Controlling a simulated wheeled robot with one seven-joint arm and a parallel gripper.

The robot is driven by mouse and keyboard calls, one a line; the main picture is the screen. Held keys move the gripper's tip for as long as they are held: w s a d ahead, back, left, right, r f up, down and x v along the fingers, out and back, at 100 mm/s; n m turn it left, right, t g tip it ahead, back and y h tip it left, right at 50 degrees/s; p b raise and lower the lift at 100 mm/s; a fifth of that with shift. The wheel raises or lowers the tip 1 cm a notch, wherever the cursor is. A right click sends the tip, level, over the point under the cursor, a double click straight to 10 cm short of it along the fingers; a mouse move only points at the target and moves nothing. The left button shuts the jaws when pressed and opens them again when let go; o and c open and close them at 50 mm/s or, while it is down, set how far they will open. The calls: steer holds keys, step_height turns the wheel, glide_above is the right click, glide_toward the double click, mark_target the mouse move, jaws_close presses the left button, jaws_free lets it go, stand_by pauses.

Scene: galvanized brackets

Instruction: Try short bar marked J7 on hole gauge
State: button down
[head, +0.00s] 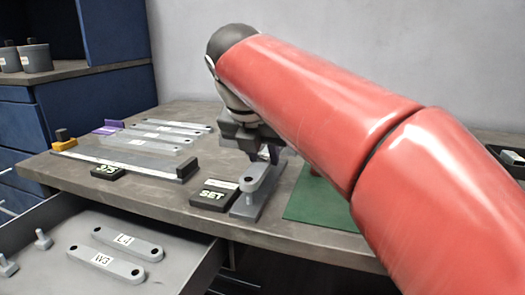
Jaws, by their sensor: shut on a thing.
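My gripper (268,153), partly hidden by my arm, points down over the table at its front middle. It is shut on a short grey bar (259,178), gripping its far part. The bar's rounded near end with a dark hole shows over a grey base, which looks like the hole gauge (244,209). I cannot tell whether the bar touches the gauge, and no J7 mark is readable. A black block marked SET (214,197) stands just left of the gauge.
Several labelled grey bars (158,138) lie at the back left, behind a long dark rail (125,162) and a small black numbered block (106,172). An open drawer (185,271) in front holds bars L4 (127,241) and W3 (104,262). A green mat (305,205) lies right of the gauge.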

mark_target(262, 162)
steer(key=shift+f+b, duration=0.9)
steer(key=shift+f, duration=0.6)
stand_by(0.3)
steer(key=shift+r, duration=0.15)
stand_by(1.5)
steer(key=shift+r+p, duration=1.1)
steer(key=shift+p, duration=0.25)
steer(key=shift+w+r, duration=0.1)
steer(key=shift+r, duration=0.7)
steer(key=shift+f, duration=0.15)
steer(key=shift+f, duration=0.35)
steer(key=shift+f+b, duration=0.8)
steer(key=shift+f, duration=0.7)
stand_by(0.4)
